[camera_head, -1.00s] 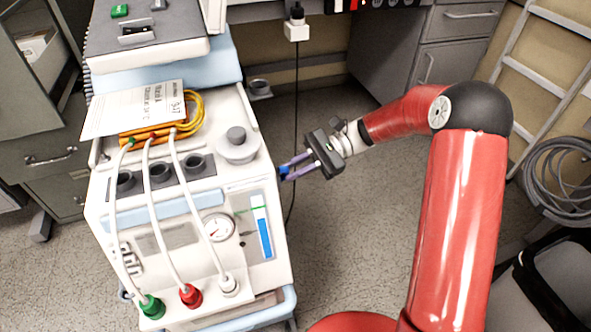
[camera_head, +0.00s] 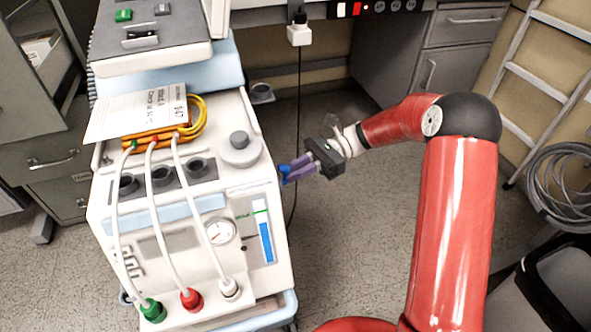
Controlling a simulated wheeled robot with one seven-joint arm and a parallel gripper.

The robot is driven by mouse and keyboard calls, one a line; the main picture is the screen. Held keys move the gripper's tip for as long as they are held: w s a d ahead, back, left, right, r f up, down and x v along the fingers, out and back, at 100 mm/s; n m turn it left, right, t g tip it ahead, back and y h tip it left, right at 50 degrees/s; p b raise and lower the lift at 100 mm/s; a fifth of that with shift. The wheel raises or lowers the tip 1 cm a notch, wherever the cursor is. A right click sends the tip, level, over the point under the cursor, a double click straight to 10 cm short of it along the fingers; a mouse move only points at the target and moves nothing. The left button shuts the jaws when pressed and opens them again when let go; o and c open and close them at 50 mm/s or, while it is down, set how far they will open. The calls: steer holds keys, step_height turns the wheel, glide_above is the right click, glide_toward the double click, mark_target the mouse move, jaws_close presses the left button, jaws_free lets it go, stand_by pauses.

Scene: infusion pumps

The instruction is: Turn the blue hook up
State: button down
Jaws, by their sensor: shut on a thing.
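The blue hook (camera_head: 284,170) is a small blue piece at the right side of the white medical machine (camera_head: 268,152), near its upper right edge. My gripper (camera_head: 292,172) reaches in from the right. Its two purple fingers are shut on the blue hook, one above and one below, and partly cover it. The hook's exact shape and angle are too small to tell.
White hoses run down the machine's front to green, red and white connectors (camera_head: 190,298). A paper card and orange cable (camera_head: 160,136) lie on top. A black cord (camera_head: 297,110) hangs behind my gripper. Open floor (camera_head: 350,240) lies right of the machine.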

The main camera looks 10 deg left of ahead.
steer(key=shift+f, duration=0.1)
steer(key=c, duration=1.4)
jaws_free()
steer(key=v, duration=0.8)
steer(key=s+d+r+n+t+h, duration=0.3)
steer(key=s+d+t+h, duration=0.1)
steer(key=s, duration=0.4)
steer(key=s+d+r+n+t+h, duration=0.3)
steer(key=s+d+n+t+h, duration=0.1)
steer(key=s, duration=0.4)
steer(key=s+d+r+n+t+h, duration=0.3)
steer(key=s+d+t+h, duration=0.2)
steer(key=s+d+t, duration=0.2)
steer(key=shift+s+d+r+n+t, duration=0.25)
steer(key=shift+s+d+n+t, duration=0.2)
steer(key=shift+s, duration=0.45)
